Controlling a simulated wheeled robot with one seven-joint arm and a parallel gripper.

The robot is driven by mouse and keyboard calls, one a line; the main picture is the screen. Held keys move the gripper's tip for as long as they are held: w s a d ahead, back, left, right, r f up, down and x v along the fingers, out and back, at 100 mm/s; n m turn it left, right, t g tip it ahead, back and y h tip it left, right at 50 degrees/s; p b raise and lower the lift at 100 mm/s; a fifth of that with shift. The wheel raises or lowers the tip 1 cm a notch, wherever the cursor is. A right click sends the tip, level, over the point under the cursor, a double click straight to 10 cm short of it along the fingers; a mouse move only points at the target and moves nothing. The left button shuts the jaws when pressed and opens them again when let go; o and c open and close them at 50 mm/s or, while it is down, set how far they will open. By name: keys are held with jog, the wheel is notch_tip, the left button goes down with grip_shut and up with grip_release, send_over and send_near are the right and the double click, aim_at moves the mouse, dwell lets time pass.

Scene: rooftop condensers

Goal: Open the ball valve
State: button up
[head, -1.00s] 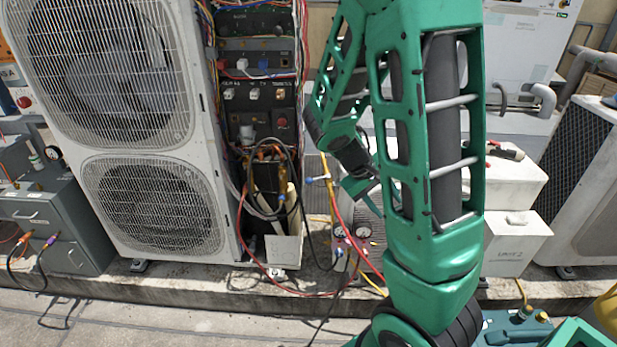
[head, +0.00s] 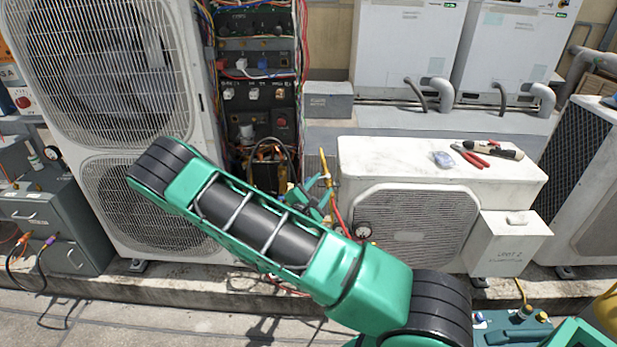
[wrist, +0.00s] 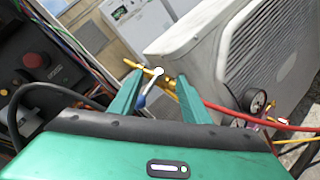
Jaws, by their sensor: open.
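The ball valve (head: 326,181) is a small yellow fitting on a yellow pipe, just right of the open electrical cabinet. In the wrist view, the yellow valve (wrist: 169,82) shows ahead of my fingers, with a blue lever (wrist: 146,91) with a pale round end. My gripper (wrist: 158,92) is open, with one green finger on each side of the lever and valve as seen from the wrist. I cannot tell whether either finger touches the lever. In the head view, my gripper (head: 308,202) is small, close to the valve and partly hidden by my arm.
The large condenser (head: 110,60) and cabinet panel (head: 256,95) with loose wires stand left. A low white unit (head: 415,215) stands right, with pliers (head: 470,156) on top. Gauges (wrist: 258,102) and a red hose (wrist: 240,118) are near my gripper's right side.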

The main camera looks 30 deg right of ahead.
jog(key=w+a+f+n+t+y, duration=0.2)
jog(key=w+a+n+t, duration=0.1)
jog(key=a+n, duration=0.2)
jog(key=x, duration=1.1)
jog(key=shift+c, duration=0.3)
